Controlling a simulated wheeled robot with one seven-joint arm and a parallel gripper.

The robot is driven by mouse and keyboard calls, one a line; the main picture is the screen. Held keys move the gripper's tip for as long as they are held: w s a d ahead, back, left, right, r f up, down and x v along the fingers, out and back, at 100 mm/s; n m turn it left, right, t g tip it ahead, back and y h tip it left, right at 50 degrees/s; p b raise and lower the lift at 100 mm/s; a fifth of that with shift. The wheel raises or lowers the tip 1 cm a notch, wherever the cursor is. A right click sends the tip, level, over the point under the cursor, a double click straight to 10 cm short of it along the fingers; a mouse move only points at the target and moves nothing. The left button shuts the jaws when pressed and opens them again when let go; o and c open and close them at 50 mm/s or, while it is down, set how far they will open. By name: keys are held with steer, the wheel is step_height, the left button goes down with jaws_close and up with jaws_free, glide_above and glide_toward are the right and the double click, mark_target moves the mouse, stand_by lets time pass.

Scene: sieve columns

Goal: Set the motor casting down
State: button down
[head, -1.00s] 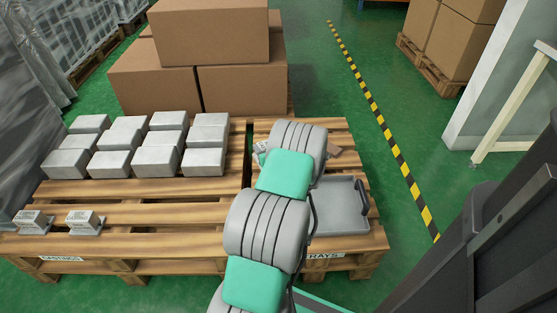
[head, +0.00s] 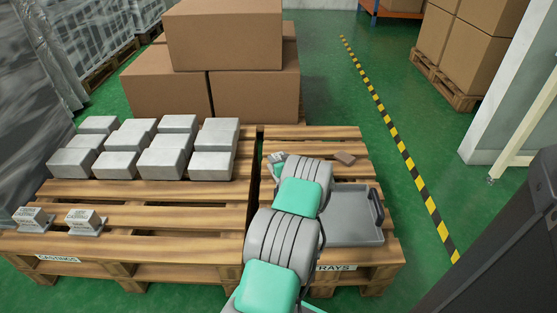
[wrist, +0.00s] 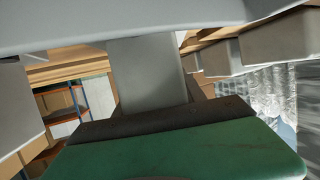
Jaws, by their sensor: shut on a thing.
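My arm reaches over the right pallet, and its links hide most of my gripper in the head view. A small grey ribbed piece (head: 277,157) shows just beyond the wrist, low over the boards; it looks like part of the motor casting in my gripper. Whether it touches the boards cannot be told. In the wrist view a green slab with a dark edge (wrist: 180,145) and grey shapes fill the near field; jaws and casting are hard to tell apart there. Two similar small castings (head: 84,220) (head: 32,218) stand at the left pallet's front.
A grey tray (head: 352,232) lies on the right pallet (head: 318,133), beside my arm. Several grey blocks (head: 160,150) fill the back of the left pallet (head: 150,200). Cardboard boxes (head: 225,40) stand behind.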

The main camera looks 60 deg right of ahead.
steer(key=c, duration=0.7)
jaws_free()
steer(key=shift+f, duration=0.1)
